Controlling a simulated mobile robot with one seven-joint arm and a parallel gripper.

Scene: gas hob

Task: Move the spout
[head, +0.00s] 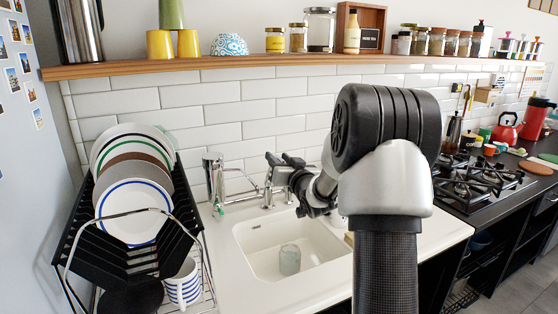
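The chrome tap (268,191) stands at the back edge of the white sink (246,243). A thin chrome pipe (240,198) runs left from it toward an upright metal cylinder (213,180). I cannot clearly make out the spout; part of the tap is hidden behind my gripper. My gripper (281,162) is at the tap's upper part, behind the sink, with its dark fingers pointing left. It looks close to the tap, but I cannot tell whether it touches. The finger gap is too small and overlapped to judge.
A clear glass (289,260) stands in the sink basin. A dish rack (125,255) with plates and a striped mug (184,284) is at the left. A wooden shelf (230,62) with jars runs above. The gas hob (477,183) is at the right.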

